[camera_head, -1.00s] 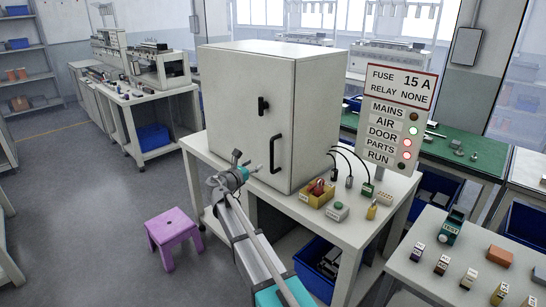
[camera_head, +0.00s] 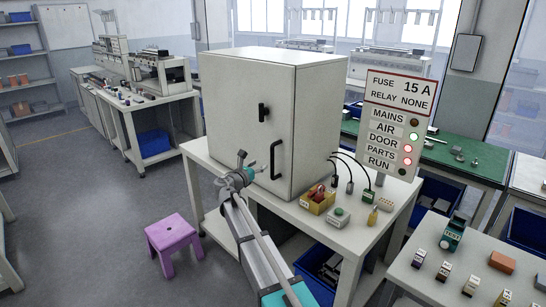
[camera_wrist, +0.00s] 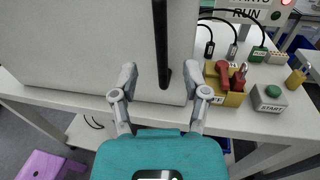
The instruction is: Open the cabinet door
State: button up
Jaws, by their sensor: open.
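The cabinet (camera_head: 320,120) is a pale grey box on a white table, and its front door (camera_head: 232,100) is shut. The door has a black bar handle (camera_head: 276,160) at its lower right and a small black latch or knob (camera_head: 263,111) above it. My gripper (camera_head: 243,163) is open in front of the door, just left of the handle in the head view. In the wrist view, the black handle (camera_wrist: 162,45) runs down between the two spread fingertips of my gripper (camera_wrist: 160,76). I cannot tell how deep it sits between them. No contact is visible.
A yellow box with red parts (camera_head: 317,201), a START button box (camera_head: 336,217) and cabled connectors stand right of the cabinet. A sign panel (camera_head: 400,120) rises behind them. A purple stool (camera_head: 172,234) stands on the floor at left. Another table (camera_head: 420,262) is at right.

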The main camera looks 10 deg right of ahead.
jog(key=x, duration=0.9)
jog(key=shift+w+d, duration=0.25)
jog(key=shift+w, duration=0.05)
grip_shut()
jog(key=shift+d, duration=0.1)
